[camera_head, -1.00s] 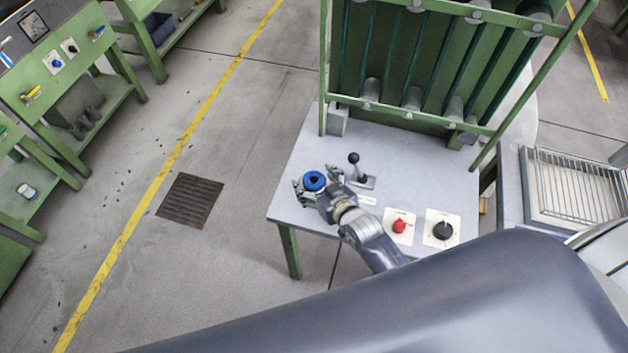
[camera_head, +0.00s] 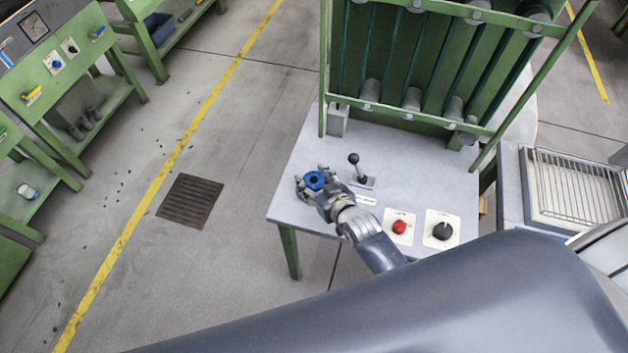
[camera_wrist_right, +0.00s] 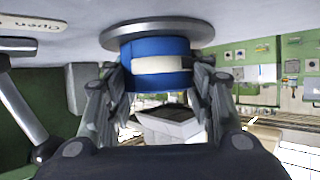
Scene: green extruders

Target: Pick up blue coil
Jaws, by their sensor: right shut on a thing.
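The blue coil (camera_head: 314,181) is at the left part of the light grey table top. My right gripper (camera_head: 313,183) is around it, with a finger on either side. In the right wrist view the blue coil (camera_wrist_right: 157,65) has a white band and sits between the two fingers of the gripper (camera_wrist_right: 157,85), which are shut on it. A grey disc (camera_wrist_right: 157,32) lies against the coil's edge there. Whether the coil is clear of the table cannot be told. My left gripper is not in view.
A lever with a black knob (camera_head: 354,159) stands close right of the gripper. A red knob (camera_head: 399,227) and a black knob (camera_head: 443,231) are near the table's front edge. A green frame with rollers (camera_head: 412,97) rises behind. The floor to the left is open.

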